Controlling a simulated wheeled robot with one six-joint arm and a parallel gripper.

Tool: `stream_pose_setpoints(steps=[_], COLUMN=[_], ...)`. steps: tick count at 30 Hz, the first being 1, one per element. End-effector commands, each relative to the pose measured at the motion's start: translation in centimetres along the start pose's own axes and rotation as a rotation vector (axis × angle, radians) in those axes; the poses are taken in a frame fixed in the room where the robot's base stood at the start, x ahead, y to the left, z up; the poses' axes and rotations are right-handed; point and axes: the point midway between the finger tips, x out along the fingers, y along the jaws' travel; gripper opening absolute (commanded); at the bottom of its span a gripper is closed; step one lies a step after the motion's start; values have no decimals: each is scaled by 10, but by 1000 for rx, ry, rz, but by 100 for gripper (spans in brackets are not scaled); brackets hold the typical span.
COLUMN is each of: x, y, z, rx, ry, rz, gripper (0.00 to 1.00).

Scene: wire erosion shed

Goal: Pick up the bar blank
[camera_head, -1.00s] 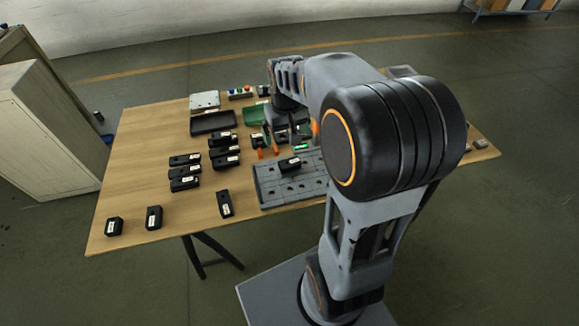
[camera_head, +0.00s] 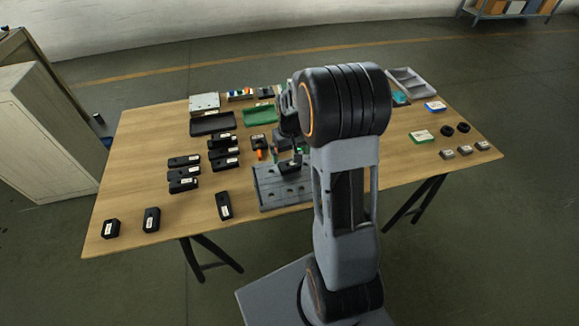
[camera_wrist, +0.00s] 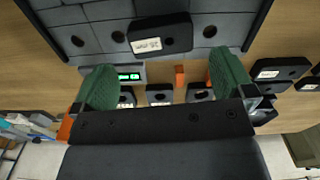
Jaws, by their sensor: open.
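Several black blocks with white labels are in view. I cannot read the labels, so I cannot tell which one is the bar blank. One black block (camera_head: 289,167) lies on the grey slotted plate (camera_head: 268,198). The wrist view shows this block (camera_wrist: 160,35) beyond my fingertips, with its label and a round hole on top. My gripper (camera_wrist: 165,75) is open, its two green fingers wide apart with nothing between them. In the head view my arm hides part of the plate, and the fingers are hard to make out there.
More black blocks (camera_head: 184,173) stand on the wooden table (camera_head: 140,180) left of the plate. A black tray (camera_head: 212,123) and a green tray (camera_head: 260,115) lie behind. A grey divided tray (camera_head: 410,82) and small parts (camera_head: 447,130) are at right.

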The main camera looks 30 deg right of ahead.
Motion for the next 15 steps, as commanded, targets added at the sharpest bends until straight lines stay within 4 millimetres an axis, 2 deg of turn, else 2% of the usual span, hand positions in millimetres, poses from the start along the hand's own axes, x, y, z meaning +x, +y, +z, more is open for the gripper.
stream_pose_setpoints(steps=[9, 15], x=[41, 48], y=[-1, -1], z=[2, 1], rx=[0, 0], ry=[-5, -1], rz=[-1, 0], gripper=[100, 100])
